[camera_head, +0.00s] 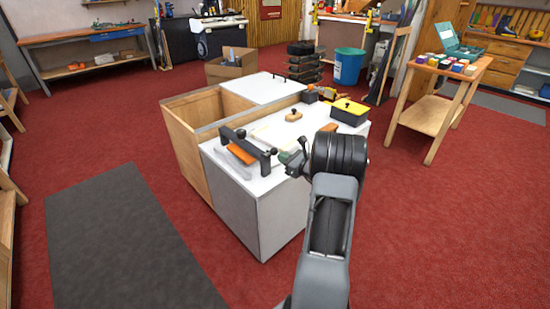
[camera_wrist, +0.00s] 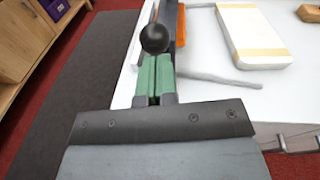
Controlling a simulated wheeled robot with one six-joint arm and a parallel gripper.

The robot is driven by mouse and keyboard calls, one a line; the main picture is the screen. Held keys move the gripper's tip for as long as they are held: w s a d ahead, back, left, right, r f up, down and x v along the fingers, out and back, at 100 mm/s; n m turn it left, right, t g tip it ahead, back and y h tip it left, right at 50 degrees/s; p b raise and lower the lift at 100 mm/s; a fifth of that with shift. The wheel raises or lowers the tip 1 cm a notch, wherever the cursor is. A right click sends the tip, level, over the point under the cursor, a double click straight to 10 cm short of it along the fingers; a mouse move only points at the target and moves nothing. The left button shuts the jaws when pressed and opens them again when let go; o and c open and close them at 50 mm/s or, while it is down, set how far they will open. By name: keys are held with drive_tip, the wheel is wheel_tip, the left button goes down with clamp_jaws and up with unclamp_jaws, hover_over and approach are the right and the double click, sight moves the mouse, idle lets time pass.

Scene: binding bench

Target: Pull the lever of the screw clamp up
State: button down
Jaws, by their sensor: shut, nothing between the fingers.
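The screw clamp (camera_head: 243,146) is a dark bar frame standing on the white bench top, with an orange piece (camera_head: 242,154) beneath it. In the wrist view a black ball knob (camera_wrist: 155,38) on a dark stem, seemingly the lever's end, shows just beyond my fingertips. My gripper (camera_head: 289,157) is at the right end of the clamp, low over the bench. Its green fingers (camera_wrist: 155,64) are shut together with nothing between them. The knob overlaps the tips in the picture; I cannot tell whether they touch. Most of the lever is hidden.
On the white bench (camera_head: 222,164) lie a grey rod (camera_wrist: 205,78), a pale block with tan bands (camera_wrist: 252,35), a wooden-knobbed piece (camera_head: 294,115) and a yellow-topped box (camera_head: 349,108). An open wooden compartment (camera_head: 183,140) adjoins behind.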

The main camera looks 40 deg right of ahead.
drive_tip(key=shift+w+a+r, duration=0.1)
drive_tip(key=shift+r, duration=0.1)
idle(0.4)
drive_tip(key=shift+f, duration=0.1)
drive_tip(key=f+v, duration=0.1)
drive_tip(key=v, duration=1.2)
drive_tip(key=shift+d+f, duration=0.15)
drive_tip(key=shift+d, duration=0.1)
